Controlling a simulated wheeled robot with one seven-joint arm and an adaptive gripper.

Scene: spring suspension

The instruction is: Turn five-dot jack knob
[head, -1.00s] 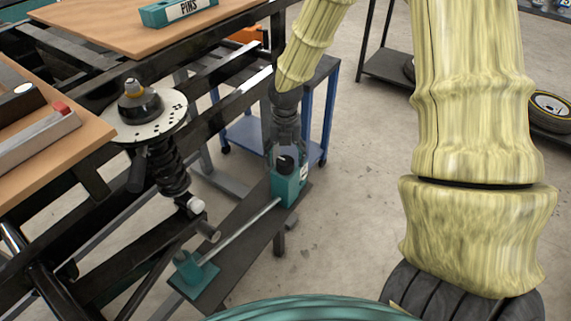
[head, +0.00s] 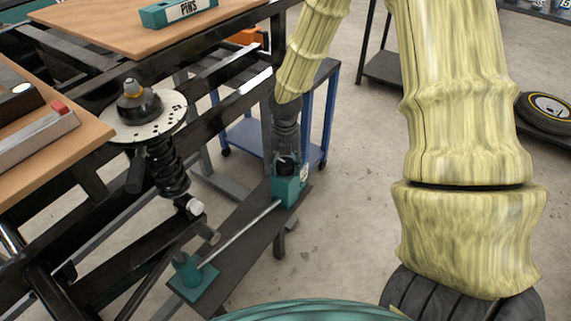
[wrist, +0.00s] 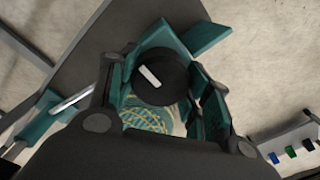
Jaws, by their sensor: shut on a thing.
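The jack is a teal block (head: 289,190) at the end of a dark plank, with a black round knob (head: 286,166) on top. In the wrist view the knob (wrist: 161,80) shows a white pointer bar, tilted from upper left to lower right. No dots are legible on it. My gripper (head: 285,158) points down over the block from above. In the wrist view my gripper (wrist: 162,92) has one finger on each side of the knob and is shut on it. The exact contact is hard to see. A thin metal rod (head: 240,235) runs from the block to a teal foot (head: 193,278).
A spring strut (head: 168,165) with a perforated disc (head: 148,115) stands left of the jack inside a black frame (head: 235,105). A blue cart (head: 245,140) is close behind my gripper. A wooden top (head: 140,25) is above left. Bare floor (head: 345,200) lies to the right.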

